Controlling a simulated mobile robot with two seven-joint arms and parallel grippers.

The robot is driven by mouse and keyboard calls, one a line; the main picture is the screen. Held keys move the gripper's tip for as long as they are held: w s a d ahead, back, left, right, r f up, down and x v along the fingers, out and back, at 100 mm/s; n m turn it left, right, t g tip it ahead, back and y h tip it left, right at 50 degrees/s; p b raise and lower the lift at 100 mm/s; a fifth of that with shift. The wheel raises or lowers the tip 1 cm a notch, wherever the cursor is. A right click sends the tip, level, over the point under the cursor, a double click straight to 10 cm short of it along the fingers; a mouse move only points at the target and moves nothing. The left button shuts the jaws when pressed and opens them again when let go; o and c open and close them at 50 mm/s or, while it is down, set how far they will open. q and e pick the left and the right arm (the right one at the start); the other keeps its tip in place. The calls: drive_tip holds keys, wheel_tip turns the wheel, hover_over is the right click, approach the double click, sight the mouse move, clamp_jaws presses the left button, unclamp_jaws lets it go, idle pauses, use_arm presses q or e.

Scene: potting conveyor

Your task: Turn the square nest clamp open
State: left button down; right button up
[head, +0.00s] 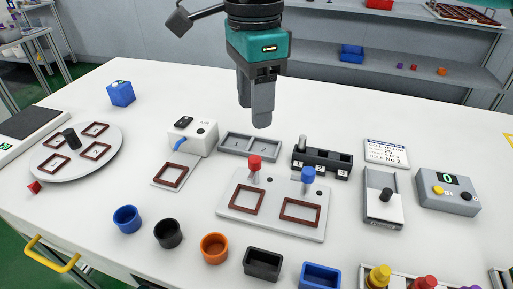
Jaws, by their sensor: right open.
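A pale plate (262,219) in the middle of the table carries two brown square-looking frames, a left one (246,201) and a right one (300,212). A red knob (255,163) on a post stands behind the left frame, and a blue knob (308,175) on a post stands behind the right one. I cannot tell which knob belongs to the square nest or whether either clamp is turned open. My right gripper (255,108) points down, open and empty, apart from the red knob and appearing above it in the picture. My left gripper is out of view.
A grey two-part tray (234,153) and a black numbered block (321,157) stand behind the plate. A white box (196,138) with a blue lever is at left, a round turntable (70,172) farther left. Several pots, including an orange one (214,247), line the front.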

sight(255, 158)
wheel_tip(255, 158, down, 11)
drive_tip(key=shift+r+b, duration=0.2)
drive_tip(key=shift+b, duration=0.35)
clamp_jaws()
